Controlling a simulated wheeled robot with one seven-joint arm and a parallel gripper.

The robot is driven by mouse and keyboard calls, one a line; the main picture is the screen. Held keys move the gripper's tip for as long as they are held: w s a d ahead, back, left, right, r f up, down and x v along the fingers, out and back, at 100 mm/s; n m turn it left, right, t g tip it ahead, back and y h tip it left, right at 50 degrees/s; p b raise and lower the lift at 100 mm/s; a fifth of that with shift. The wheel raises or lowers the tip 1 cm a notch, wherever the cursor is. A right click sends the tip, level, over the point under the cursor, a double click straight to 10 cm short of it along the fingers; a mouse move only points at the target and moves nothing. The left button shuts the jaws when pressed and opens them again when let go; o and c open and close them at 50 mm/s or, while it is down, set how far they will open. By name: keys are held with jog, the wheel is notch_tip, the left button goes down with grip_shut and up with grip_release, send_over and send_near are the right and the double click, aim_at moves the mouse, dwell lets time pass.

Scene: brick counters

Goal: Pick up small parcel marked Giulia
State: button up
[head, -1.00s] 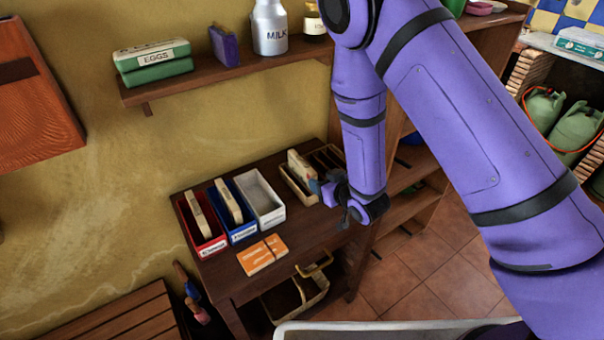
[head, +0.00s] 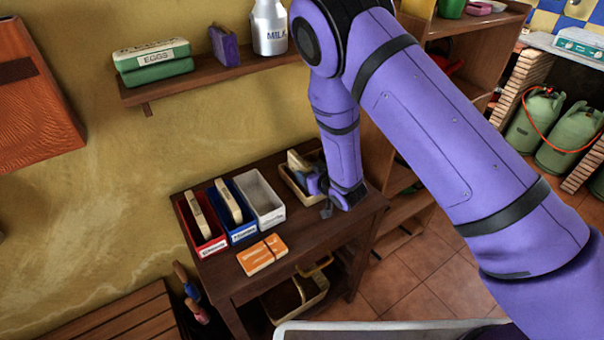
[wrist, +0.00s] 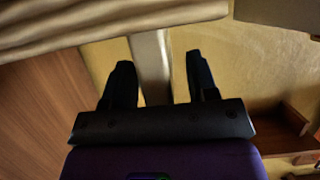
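Three cream parcels stand on edge: one in a red bin (head: 209,243), one in a blue bin (head: 243,233), and one (head: 297,160) in a wooden divided tray (head: 290,184) at the table's back right. I cannot read a name on any parcel. My gripper (head: 322,188) is low at the tray, just right of and in front of its parcel, and partly hides both. In the wrist view its dark fingers (wrist: 160,85) are apart. A pale upright strip (wrist: 150,60) shows between them; I cannot tell what it is or whether they touch it.
An empty white bin (head: 262,199) stands between the blue bin and tray. Orange-and-white cards (head: 262,255) lie in front on the dark table (head: 226,275). A wall shelf (head: 205,81) with an egg box (head: 152,62) and milk bottle (head: 269,27) hangs above. A wooden shelf unit stands right.

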grip_shut()
jog(key=shift+r, duration=0.15)
